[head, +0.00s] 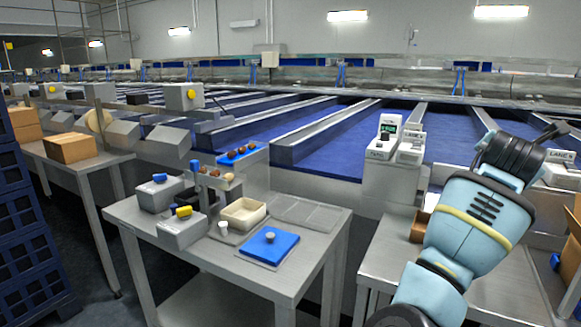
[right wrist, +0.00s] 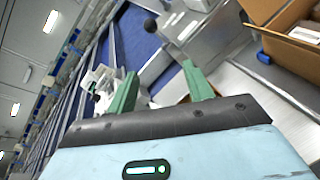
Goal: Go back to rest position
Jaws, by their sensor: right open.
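My right arm (head: 470,225) rises on the right side of the head view, in front of the right-hand bench. Its gripper cannot be made out clearly there. In the right wrist view my right gripper (right wrist: 163,84) has its two green fingers spread wide apart, with nothing held between them. The fingers point towards the blue lanes and a grey metal unit, and they look clear of both. My left arm and left gripper are not in view.
A steel table (head: 290,262) stands front centre with a cream tray (head: 243,226), a blue pad (head: 269,246) and grey boxes. A bench (head: 385,262) with a scale (head: 381,148) lies beside my right arm. Cardboard boxes (head: 70,147) sit left; an open carton (right wrist: 291,56) is near my right wrist.

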